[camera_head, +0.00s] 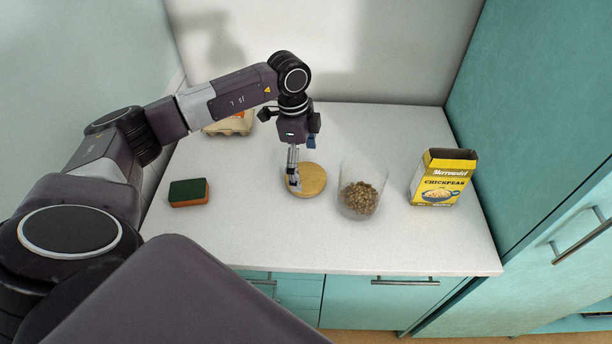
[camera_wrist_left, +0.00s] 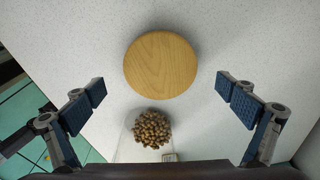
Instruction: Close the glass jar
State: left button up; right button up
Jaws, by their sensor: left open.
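The glass jar (camera_head: 361,188) stands upright on the counter, clear-walled and partly filled with brown chickpea-like pieces. Its mouth is uncovered. A round wooden lid (camera_head: 311,181) lies flat on the counter just left of the jar. My left gripper (camera_head: 293,182) points down over the lid's left part in the head view. In the left wrist view, the lid (camera_wrist_left: 161,65) shows whole ahead of the spread fingers (camera_wrist_left: 169,93), with nothing between the pads. The jar's contents (camera_wrist_left: 152,129) show nearer the bottom of that view. My right gripper is not in view.
A yellow chickpeas box (camera_head: 442,178) stands right of the jar. A green and orange sponge (camera_head: 189,192) lies at the left of the counter. An egg carton (camera_head: 231,124) sits at the back, partly behind my arm. The front middle of the white counter (camera_head: 290,238) is clear.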

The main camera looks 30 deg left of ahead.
aim_at(305, 176)
pick_arm(q)
notch_tip(305, 176, down, 2)
jog(key=shift+f+p, duration=0.15)
jog(key=shift+p, duration=0.15)
jog(key=shift+d+f, duration=0.1)
jog(key=shift+f, duration=0.2)
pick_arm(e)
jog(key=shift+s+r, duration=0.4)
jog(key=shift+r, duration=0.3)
pick_arm(q)
jog(key=c, duration=1.3)
jog(key=shift+r+b, duration=2.35)
jog(key=shift+r, duration=7.7)
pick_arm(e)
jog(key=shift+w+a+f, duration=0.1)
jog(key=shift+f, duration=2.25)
